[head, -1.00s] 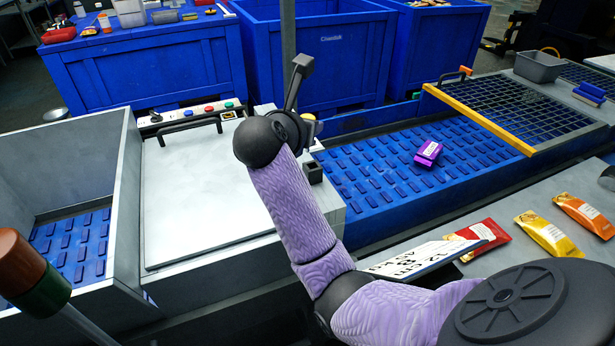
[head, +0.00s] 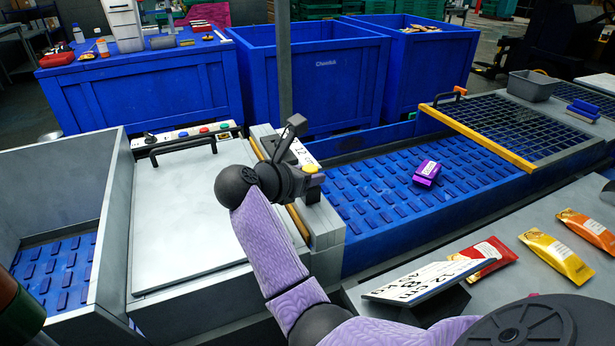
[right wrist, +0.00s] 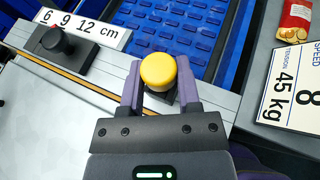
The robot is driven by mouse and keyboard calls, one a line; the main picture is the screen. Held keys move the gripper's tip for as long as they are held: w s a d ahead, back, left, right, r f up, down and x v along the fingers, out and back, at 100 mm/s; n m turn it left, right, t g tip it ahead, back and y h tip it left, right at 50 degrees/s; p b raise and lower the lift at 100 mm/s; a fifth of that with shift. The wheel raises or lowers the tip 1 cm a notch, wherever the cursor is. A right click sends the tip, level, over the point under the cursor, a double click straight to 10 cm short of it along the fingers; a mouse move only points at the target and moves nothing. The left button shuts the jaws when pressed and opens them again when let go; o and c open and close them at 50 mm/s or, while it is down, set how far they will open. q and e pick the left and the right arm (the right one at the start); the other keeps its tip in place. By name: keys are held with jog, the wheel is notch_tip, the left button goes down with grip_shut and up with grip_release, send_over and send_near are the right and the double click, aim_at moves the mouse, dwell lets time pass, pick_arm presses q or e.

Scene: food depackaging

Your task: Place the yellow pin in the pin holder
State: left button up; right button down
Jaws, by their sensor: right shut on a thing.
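The yellow pin (right wrist: 158,71) has a round yellow head and sits between the purple fingers of my right gripper (right wrist: 160,92) in the right wrist view. In the head view, the yellow pin (head: 311,168) shows at the right side of my right gripper (head: 298,181), above the grey ledge. The gripper is shut on the pin. A dark block, which looks like the pin holder (right wrist: 172,98), shows directly below the pin's head between the fingers. The pin's lower part is hidden, so I cannot tell how deep it sits. My left gripper is not in view.
A ruler sign (right wrist: 83,28) and a black knob (right wrist: 60,41) lie along the ledge. The blue conveyor (head: 370,205) carries a purple box (head: 427,172). Snack packets (head: 557,256) and a number sign (head: 425,281) lie on the right-hand counter.

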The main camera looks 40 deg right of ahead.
jog(key=c, duration=0.7)
grip_release()
jog(key=shift+f, duration=0.1)
jog(key=shift+c, duration=0.2)
jog(key=o, duration=0.4)
jog(key=shift+a+r, duration=0.1)
jog(key=shift+r, duration=0.25)
jog(key=p+v, duration=0.1)
jog(key=v, duration=1)
jog(key=shift+s+a+r, duration=0.1)
jog(key=shift+s+a, duration=0.05)
jog(key=shift+a, duration=0.2)
